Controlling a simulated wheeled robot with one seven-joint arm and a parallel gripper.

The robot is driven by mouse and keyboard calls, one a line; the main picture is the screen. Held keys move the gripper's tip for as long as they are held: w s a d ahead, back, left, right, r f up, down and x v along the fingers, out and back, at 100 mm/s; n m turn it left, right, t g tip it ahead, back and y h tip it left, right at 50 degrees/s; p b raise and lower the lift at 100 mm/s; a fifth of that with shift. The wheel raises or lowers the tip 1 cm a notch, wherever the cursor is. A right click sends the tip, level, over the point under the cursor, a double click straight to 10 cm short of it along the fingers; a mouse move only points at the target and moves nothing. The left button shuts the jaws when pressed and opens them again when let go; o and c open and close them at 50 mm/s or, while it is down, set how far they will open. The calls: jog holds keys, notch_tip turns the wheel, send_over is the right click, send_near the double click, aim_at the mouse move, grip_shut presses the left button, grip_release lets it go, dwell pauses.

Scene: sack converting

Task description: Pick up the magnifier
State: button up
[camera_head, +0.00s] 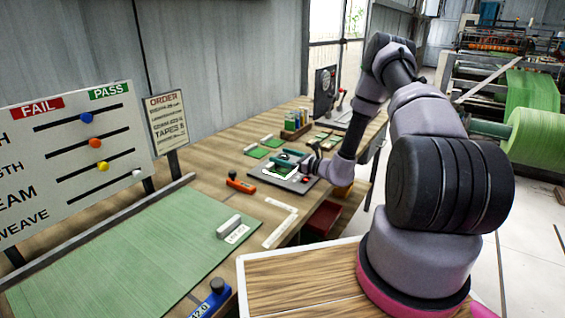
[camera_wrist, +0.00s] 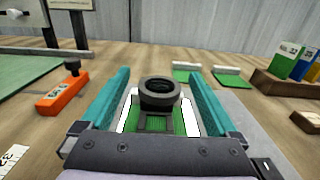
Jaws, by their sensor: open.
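The magnifier (camera_wrist: 159,95) is a small black piece with a round lens ring on a folding stand. In the wrist view it stands on a green swatch with white edges, centred between the two teal fingers of my gripper (camera_wrist: 158,74). The gripper is open, with a gap on each side of the magnifier, and does not appear to touch it. In the head view my gripper (camera_head: 289,159) is low over a dark grey plate (camera_head: 262,179) on the bench. I cannot make out the magnifier clearly there.
An orange tool (camera_wrist: 61,97) lies left of my gripper. Two green swatches with pale bars (camera_wrist: 188,71) lie behind. A wooden rack (camera_wrist: 275,83) with coloured blocks is at the right.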

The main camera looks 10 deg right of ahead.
grip_shut()
